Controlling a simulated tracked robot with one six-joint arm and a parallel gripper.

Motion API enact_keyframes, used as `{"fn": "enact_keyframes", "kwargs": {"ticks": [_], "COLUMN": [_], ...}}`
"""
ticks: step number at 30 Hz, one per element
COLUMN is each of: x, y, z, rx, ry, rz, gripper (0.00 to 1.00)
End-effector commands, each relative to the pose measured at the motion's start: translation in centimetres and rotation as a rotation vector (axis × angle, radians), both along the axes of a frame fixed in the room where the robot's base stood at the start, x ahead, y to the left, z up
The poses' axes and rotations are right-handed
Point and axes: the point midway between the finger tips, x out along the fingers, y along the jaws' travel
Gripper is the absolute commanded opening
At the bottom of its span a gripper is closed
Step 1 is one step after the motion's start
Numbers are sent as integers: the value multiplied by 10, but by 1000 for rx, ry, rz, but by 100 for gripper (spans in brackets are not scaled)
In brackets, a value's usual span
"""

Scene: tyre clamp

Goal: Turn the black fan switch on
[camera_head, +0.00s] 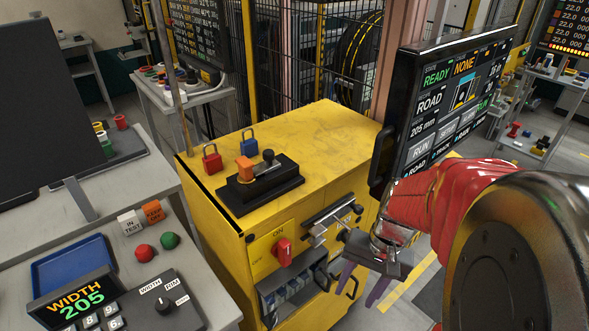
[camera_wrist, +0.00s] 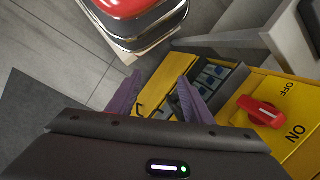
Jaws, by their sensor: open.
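I see no switch labelled as a fan switch. A black knob (camera_head: 164,305) is on the keypad panel at lower left. My gripper (camera_head: 356,293) is open and empty, in front of the cabinet's right side; its purple fingers (camera_wrist: 160,82) point toward the cabinet.
A metal latch bar (camera_head: 332,214) and an open bin with blue packets (camera_head: 290,298) are on the cabinet front. Red (camera_head: 212,160) and blue (camera_head: 249,140) padlocks are on top. A monitor (camera_head: 450,105) stands behind my arm. Grey floor is clear at left in the wrist view.

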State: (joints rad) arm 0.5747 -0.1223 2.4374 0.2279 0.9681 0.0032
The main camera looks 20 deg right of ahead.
Motion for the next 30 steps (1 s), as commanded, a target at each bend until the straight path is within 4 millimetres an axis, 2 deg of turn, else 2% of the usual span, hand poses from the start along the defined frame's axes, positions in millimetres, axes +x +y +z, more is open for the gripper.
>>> {"fn": "enact_keyframes", "kwargs": {"ticks": [6,16,30], "x": [-10,-15,2], "y": [-9,-15,-33], "z": [-33,-73,-116], "rx": [167,446,897], "ry": [93,187,223], "rz": [-190,-486,-937], "gripper": [46,46,46]}}
